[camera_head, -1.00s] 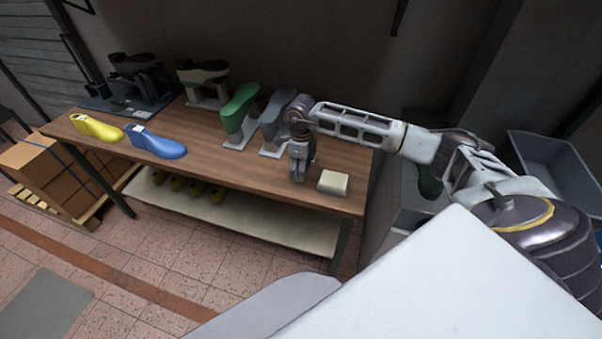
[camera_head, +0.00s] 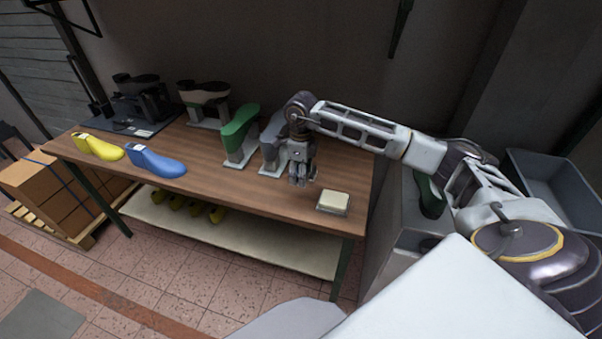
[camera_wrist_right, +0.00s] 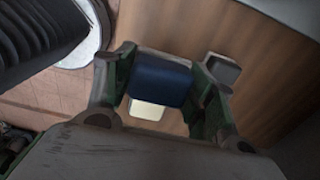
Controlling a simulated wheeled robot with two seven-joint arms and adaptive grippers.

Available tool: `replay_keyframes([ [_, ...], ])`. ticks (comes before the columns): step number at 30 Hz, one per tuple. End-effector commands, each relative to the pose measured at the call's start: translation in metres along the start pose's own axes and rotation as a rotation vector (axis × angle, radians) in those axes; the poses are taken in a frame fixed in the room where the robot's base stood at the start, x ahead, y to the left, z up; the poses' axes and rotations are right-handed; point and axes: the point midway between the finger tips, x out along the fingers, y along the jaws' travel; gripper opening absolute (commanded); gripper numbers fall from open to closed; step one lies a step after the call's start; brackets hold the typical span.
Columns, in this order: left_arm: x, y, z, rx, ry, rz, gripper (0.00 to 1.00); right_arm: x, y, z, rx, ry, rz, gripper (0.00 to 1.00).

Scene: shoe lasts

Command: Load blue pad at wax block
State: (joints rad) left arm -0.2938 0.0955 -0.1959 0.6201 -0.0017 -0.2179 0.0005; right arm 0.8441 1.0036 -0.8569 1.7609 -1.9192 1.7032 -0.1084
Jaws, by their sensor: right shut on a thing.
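The wax block (camera_head: 333,203), cream with a grey underside, lies on the bench near its front right corner. My right gripper (camera_head: 302,182) points down above the bench, to the left of the block and apart from it. In the right wrist view the gripper (camera_wrist_right: 160,88) is shut on the dark blue pad (camera_wrist_right: 160,78), with a finger on each side. The cream block (camera_wrist_right: 147,110) shows beyond the pad there, partly hidden by it. I cannot make out the pad in the head view. My left gripper is not in view.
A green shoe last (camera_head: 238,132) and a grey one (camera_head: 272,140) stand upright behind the gripper. Yellow (camera_head: 98,147) and blue (camera_head: 155,162) lasts lie at left. The front middle of the bench (camera_head: 235,185) is clear. A grey bin (camera_head: 550,185) is at right.

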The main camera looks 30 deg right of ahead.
Motion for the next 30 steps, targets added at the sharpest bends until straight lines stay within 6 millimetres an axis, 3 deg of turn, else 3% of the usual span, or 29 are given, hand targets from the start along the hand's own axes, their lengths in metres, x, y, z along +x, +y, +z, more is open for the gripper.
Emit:
replay_keyframes([
  [1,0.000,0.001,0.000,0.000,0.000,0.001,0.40,0.000,0.000,0.000,0.000,0.000,0.000,0.30],
  [2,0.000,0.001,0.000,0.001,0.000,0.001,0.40,0.000,0.000,0.000,0.000,0.000,0.000,0.51],
  [6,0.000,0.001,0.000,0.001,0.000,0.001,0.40,0.000,0.000,0.000,0.000,0.000,0.000,0.36],
  [30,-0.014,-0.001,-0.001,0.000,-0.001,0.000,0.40,0.011,0.016,-0.006,-0.006,0.000,0.001,0.36],
])
